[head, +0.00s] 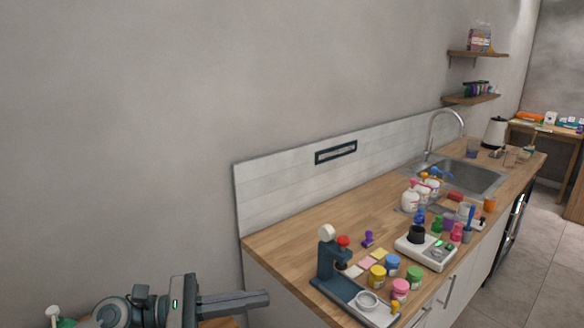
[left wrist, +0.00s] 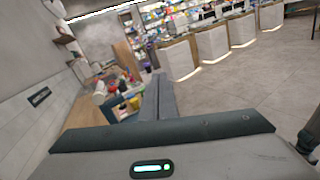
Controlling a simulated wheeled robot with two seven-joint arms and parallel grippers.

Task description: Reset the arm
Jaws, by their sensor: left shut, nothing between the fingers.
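My left gripper (head: 236,303) is at the lower left of the head view, its arm coming in from the left. It points right, toward the near end of the wooden counter. Its fingers are together with nothing between them. In the left wrist view the closed fingers (left wrist: 158,103) stick out past the dark gripper body. The gripper is apart from the counter items in the head view. My right gripper shows in neither view.
The wooden counter (head: 305,225) holds a dark blue press-like device (head: 328,262), a white scale-like device (head: 426,250), several small coloured jars and a sink (head: 470,177). A white-capped green item (head: 60,321) is at the lower left. Floor (head: 545,240) is open at the right.

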